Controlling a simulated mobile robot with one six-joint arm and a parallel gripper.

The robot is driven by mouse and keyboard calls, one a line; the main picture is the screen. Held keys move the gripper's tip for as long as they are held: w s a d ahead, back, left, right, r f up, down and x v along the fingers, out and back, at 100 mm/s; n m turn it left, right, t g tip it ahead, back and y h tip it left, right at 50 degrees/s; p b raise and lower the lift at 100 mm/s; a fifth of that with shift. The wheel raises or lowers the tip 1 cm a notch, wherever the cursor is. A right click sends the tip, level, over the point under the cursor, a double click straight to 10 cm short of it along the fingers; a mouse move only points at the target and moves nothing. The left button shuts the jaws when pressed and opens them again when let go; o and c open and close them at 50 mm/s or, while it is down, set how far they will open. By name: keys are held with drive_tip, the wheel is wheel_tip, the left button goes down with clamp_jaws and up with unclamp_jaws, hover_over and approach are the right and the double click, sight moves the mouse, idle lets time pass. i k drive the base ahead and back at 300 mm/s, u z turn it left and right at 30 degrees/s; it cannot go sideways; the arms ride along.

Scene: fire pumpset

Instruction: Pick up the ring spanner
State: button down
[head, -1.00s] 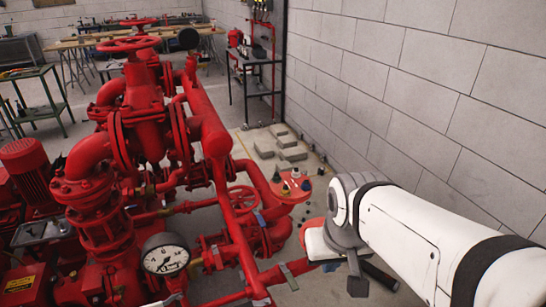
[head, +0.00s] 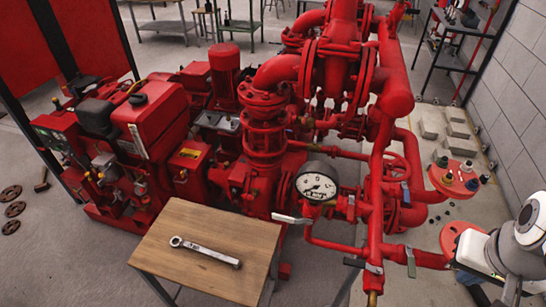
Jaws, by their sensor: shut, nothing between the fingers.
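The ring spanner (head: 207,252) lies flat on the wooden top of a small table (head: 190,280) at the lower middle of the head view. It is silver, with a ring at its left end, and its shank runs down to the right. Nothing touches it except the tabletop. Part of my arm (head: 530,240) shows at the lower right edge, well to the right of the table. My gripper's fingers are not in view.
The red pumpset stands directly behind the table, with a pressure gauge (head: 317,187) and pipework near the table's right side. A red disc with coloured fittings (head: 455,178) is at the right. Floor at the lower left is mostly clear; several rusty rings (head: 13,209) lie there.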

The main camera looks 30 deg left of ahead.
sight(226, 258)
drive_tip(key=u, duration=2.55)
drive_tip(key=k, duration=0.9)
drive_tip(key=z, duration=0.2)
drive_tip(key=i, duration=1)
